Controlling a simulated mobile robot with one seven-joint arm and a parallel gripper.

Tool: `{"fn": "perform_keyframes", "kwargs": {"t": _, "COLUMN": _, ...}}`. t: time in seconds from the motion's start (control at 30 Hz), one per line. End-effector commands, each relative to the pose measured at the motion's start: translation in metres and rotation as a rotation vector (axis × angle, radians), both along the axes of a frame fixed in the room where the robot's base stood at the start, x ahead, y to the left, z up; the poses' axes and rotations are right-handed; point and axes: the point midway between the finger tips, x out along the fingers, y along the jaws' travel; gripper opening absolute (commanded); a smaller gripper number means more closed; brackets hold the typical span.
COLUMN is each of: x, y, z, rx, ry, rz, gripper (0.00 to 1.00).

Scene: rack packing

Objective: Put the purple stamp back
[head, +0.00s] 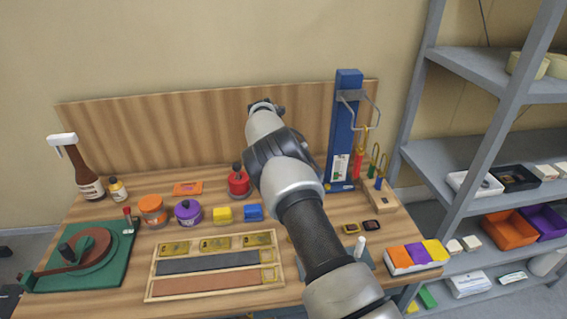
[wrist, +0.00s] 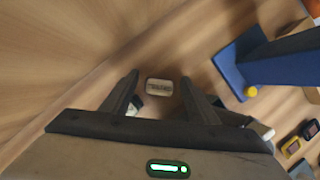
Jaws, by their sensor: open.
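My gripper (wrist: 158,75) is open, with its two dark fingers apart over the wooden table in the wrist view. A small beige plate with dark lettering (wrist: 159,87) shows between the fingers, and nothing is held. A dark and white item (wrist: 134,106) is partly hidden by the left finger. I cannot make out the purple stamp for certain in either view. In the head view a purple lidded jar (head: 187,212) stands on the table, and an orange, purple and yellow block set (head: 415,256) lies at the right. My arm hides part of the table.
A blue stand (head: 343,130) with wire hooks rises right of my arm; it also shows in the wrist view (wrist: 235,62). Wooden tray (head: 215,265), green turntable board (head: 80,250), jars and a spray bottle (head: 80,170) fill the left. A grey shelf (head: 470,135) stands right.

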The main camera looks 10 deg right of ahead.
Motion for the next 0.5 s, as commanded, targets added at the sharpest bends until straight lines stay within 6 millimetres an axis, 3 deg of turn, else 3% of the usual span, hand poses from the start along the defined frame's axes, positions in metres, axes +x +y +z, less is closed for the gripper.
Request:
{"fn": "perform_keyframes", "kwargs": {"t": 0.3, "x": -0.018, "y": 0.019, "z": 0.061, "rx": 0.002, "ry": -0.004, "rz": 0.001, "gripper": 0.54}}
{"fn": "perform_keyframes", "kwargs": {"t": 0.5, "x": -0.027, "y": 0.029, "z": 0.092, "rx": 0.001, "ry": -0.001, "rz": 0.002, "gripper": 0.54}}
